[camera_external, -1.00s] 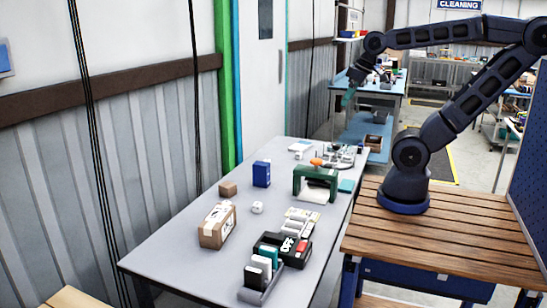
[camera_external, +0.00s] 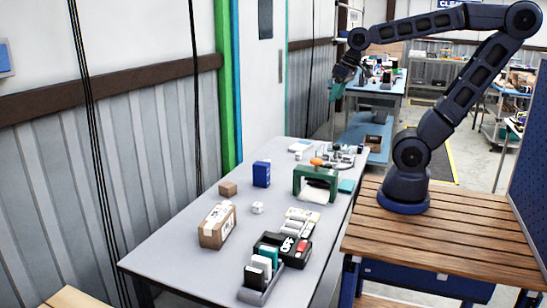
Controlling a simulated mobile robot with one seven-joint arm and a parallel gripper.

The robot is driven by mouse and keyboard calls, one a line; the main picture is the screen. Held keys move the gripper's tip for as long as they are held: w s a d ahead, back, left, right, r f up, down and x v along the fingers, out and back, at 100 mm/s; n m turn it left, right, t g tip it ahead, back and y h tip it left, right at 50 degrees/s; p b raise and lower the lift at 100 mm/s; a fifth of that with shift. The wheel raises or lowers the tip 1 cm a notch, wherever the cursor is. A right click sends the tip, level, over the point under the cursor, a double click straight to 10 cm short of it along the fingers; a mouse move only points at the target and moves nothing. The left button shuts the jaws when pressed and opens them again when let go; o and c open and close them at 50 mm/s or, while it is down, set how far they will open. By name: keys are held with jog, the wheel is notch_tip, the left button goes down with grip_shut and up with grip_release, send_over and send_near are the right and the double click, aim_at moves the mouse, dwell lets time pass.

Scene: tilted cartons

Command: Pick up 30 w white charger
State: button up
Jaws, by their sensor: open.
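A small white block (camera_external: 257,207), which looks like the charger, sits on the grey table (camera_external: 180,246) near its middle. A brown carton stands to its lower left and a blue box to its upper right. Its markings are too small to read. My gripper (camera_external: 335,95) is open and hangs high above the far right end of the table, well away from the white block. Nothing shows between its fingers, though they are small in this view.
A brown carton (camera_external: 217,225), a small brown box (camera_external: 228,189) and a blue box (camera_external: 261,174) stand around the block. A green frame (camera_external: 316,173), white packs (camera_external: 302,221), a black-and-red case (camera_external: 296,248) and a grey holder (camera_external: 260,283) line the right side. The table's left front is clear.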

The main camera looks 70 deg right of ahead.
jog(key=w+a+f+m+g, duration=0.1)
jog(key=w+m, duration=0.1)
jog(key=w, duration=0.4)
jog(key=w+a+f+m+g, duration=0.1)
jog(key=w+a+m, duration=0.1)
jog(key=w, duration=0.4)
jog(key=m+g+h, duration=0.2)
jog(key=m+h, duration=0.3)
jog(key=m, duration=0.7)
send_over(226, 202)
jog(key=a, duration=0.4)
notch_tip(226, 202, down, 32)
jog(key=x, duration=0.5)
jog(key=shift+d+f, duration=0.15)
jog(key=shift+f, duration=0.05)
jog(key=shift+y, duration=0.3)
jog(key=x, duration=0.5)
jog(key=shift+c, duration=0.3)
jog(key=c, duration=1)
